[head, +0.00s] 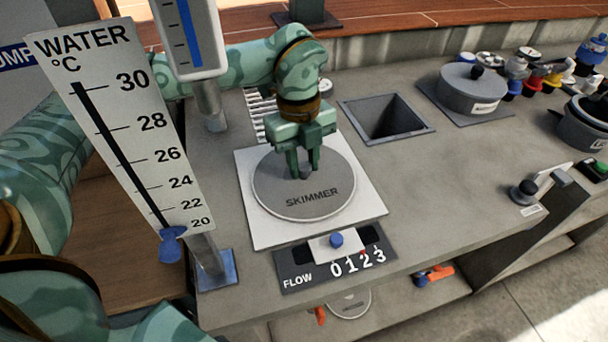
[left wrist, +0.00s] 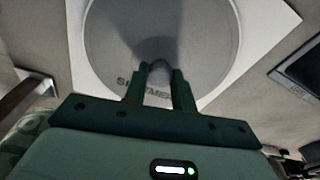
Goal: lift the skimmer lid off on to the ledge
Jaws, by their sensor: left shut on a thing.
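The skimmer lid (head: 325,205) is a round grey disc marked SKIMMER. It lies flat on a square white plate (head: 258,229) on the grey counter. My left gripper (head: 304,172) points down over the lid and is shut on its small knob, which the fingers mostly hide. In the left wrist view, the lid (left wrist: 110,40) fills the upper middle and the gripper (left wrist: 160,72) holds the knob (left wrist: 160,66) between its fingers. I cannot tell whether the lid is raised at all. My right gripper is not in view.
A WATER thermometer board (head: 128,125) stands left of the lid. A FLOW counter (head: 335,262) sits in front of the white plate. Behind and right are a square opening (head: 388,119) and a round grey lid (head: 472,90). Bare counter (head: 420,185) lies to the right.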

